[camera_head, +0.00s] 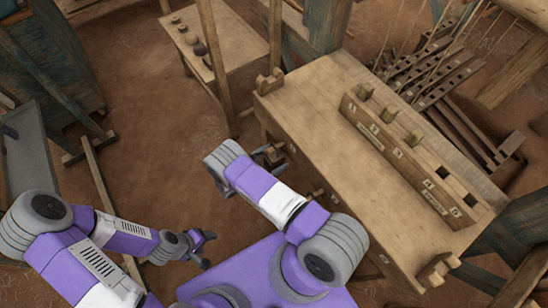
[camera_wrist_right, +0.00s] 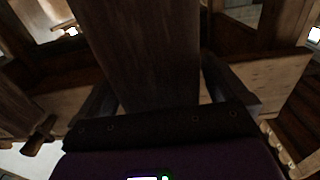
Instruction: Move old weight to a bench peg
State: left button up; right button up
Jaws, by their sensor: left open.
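My left gripper (camera_head: 203,248) is open and empty above the floor at the lower middle of the head view. My right arm reaches to the near side of the bench (camera_head: 325,75); its gripper (camera_head: 268,157) is mostly hidden there. In the right wrist view the right gripper's fingers (camera_wrist_right: 165,100) stand apart, with a wide dark wooden piece (camera_wrist_right: 145,55) between or just beyond them. I cannot tell whether they grip it. A wooden peg (camera_head: 315,193) sticks out of the bench's near side. A peg also shows in the wrist view (camera_wrist_right: 40,135). I cannot make out which thing is the old weight.
A long slotted wooden rack (camera_head: 410,165) with marked labels and several small blocks lies on the bench. A small table (camera_head: 235,50) behind holds a few small objects (camera_head: 200,49). Loom beams and cords (camera_head: 440,70) fill the upper right.

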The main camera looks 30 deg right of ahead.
jog(key=s+a, duration=0.1)
jog(key=a, duration=1.3)
jog(key=shift+a, duration=0.25)
jog(key=shift+s, duration=0.1)
dwell(0.4)
